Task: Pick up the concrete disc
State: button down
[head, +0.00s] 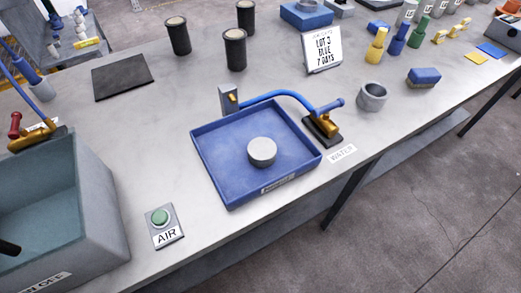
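The concrete disc (262,151) is a pale grey, short round cylinder. It lies flat in the blue tray (217,172), a little right of the tray's middle and clear of its walls. Its top and near side are unobstructed. The tray is shallow, with low walls and a small label on its front wall. My gripper is not in view.
A blue hose runs from a grey post (229,99) behind the tray to a brass-coloured tool (324,119) at its right. A green AIR button (160,217) stands front left, near a deep grey tub (100,195). Dark cups (235,50) stand behind. A grey bowl (371,96) is right.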

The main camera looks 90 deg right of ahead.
aim_at(262, 151)
jog(key=k+j, duration=0.1)
jog(key=k, duration=0.4)
jog(key=k+u, duration=0.15)
jog(key=k, duration=0.35)
jog(key=k+u, duration=0.15)
jog(key=k, duration=0.45)
jog(key=k+j+u, duration=0.2)
jog(key=k, duration=0.4)
jog(key=l, duration=0.15)
